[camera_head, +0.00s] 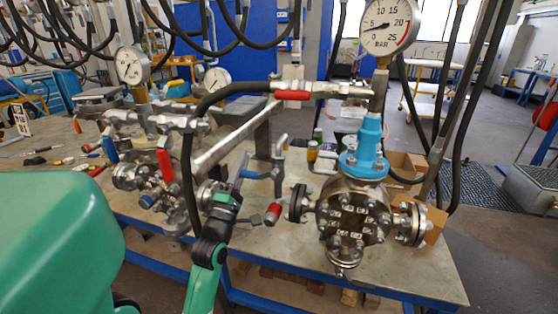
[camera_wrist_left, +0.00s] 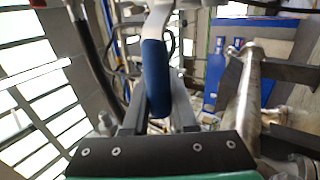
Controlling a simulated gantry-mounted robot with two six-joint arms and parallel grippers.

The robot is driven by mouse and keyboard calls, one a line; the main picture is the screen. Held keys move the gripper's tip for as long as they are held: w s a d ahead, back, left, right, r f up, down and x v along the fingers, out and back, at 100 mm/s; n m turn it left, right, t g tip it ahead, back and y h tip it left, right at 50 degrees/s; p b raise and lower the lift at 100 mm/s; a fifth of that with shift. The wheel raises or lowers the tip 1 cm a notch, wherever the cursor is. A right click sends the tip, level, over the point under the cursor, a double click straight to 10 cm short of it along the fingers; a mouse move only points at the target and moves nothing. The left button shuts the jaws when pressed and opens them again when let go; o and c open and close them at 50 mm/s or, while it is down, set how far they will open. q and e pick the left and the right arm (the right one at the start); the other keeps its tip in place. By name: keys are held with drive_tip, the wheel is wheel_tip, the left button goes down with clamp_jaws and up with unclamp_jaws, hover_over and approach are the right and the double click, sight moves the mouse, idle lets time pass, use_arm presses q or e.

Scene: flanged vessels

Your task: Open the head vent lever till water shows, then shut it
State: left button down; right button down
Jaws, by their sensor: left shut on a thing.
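A lever with a blue sleeve (camera_head: 252,174) sits on the pipework at the middle of the bench in the head view. My left gripper (camera_head: 239,172) reaches up from below and is shut on this blue lever. In the left wrist view the blue sleeve (camera_wrist_left: 155,72) stands between the two grey fingers of my left gripper (camera_wrist_left: 158,108). The fingers hide part of the sleeve. The flanged vessel (camera_head: 350,213) with a light-blue neck stands to the right, under a large pressure gauge (camera_head: 390,25). I see no water. My right gripper is out of view.
A red-handled valve (camera_head: 292,95) sits on the hose line above. Another red lever (camera_head: 165,165) hangs at the left cluster. A slanted steel pipe (camera_head: 230,138) and black hoses crowd the space around my gripper. The front right of the bench (camera_head: 405,275) is clear.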

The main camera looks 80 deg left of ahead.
use_arm(q)
drive_tip(key=shift+f, duration=0.1)
idle(0.3)
drive_tip(key=c, duration=0.7)
unclamp_jaws()
drive_tip(key=shift+b+v, duration=1.35)
drive_tip(key=shift+v, duration=4.5)
drive_tip(key=shift+w, duration=0.1)
